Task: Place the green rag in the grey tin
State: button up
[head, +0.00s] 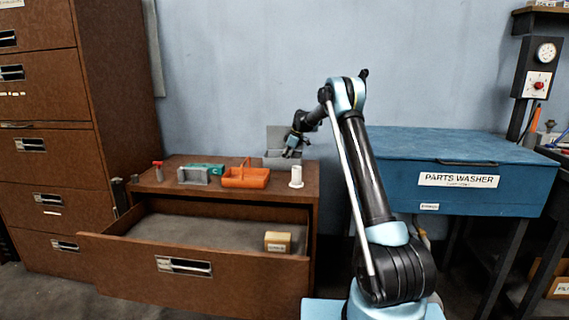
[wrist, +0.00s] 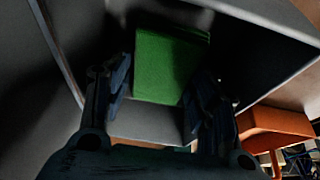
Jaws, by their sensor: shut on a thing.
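The green rag (wrist: 170,66) is a folded green block between the fingers of my gripper (wrist: 164,88) in the wrist view. My gripper is shut on it. The grey tin (head: 277,134) stands open at the back right of the cabinet top in the head view, with its lid raised. My gripper (head: 291,152) points down at the tin's opening there, and the rag cannot be made out. In the wrist view the tin's pale rim (wrist: 268,22) and dark walls surround the rag. Whether the rag touches the tin's floor I cannot tell.
An orange tray (head: 246,178) stands close in front of the tin, with a white cylinder (head: 296,177) to its right. A grey block (head: 193,176), a green item (head: 213,168) and a red-topped item (head: 158,171) stand left.

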jog(key=o, duration=0.7)
jog(key=shift+c, duration=0.2)
jog(key=v, duration=1.2)
jog(key=s+d+r+m+h, duration=0.1)
jog(key=s+d+r+m, duration=0.1)
jog(key=s+d+r, duration=0.45)
jog(key=s+d+r+m, duration=0.2)
jog(key=s+d, duration=0.1)
jog(key=s, duration=0.6)
jog(key=s+d+r+m+t+h, duration=0.15)
jog(key=s+d, duration=0.25)
jog(key=s, duration=0.5)
jog(key=s+d+m, duration=0.3)
jog(key=s+d, duration=0.1)
jog(key=s, duration=0.5)
jog(key=s+d+f+m, duration=0.2)
jog(key=s+d+f, duration=0.1)
jog(key=s, duration=0.6)
jog(key=s+d+f+m, duration=0.2)
jog(key=s+f+m, duration=0.15)
jog(key=s, duration=0.55)
jog(key=s+d+f+m+h, duration=0.1)
jog(key=s+d+f, duration=0.1)
jog(key=s+f, duration=0.5)
jog(key=s+d+f+m+h, duration=0.1)
jog(key=s+d+f+m, duration=0.1)
jog(key=s+f, duration=0.5)
jog(key=shift+s+d+f, duration=0.15)
jog(key=shift+s+d, duration=0.2)
jog(key=shift+s, duration=0.7)
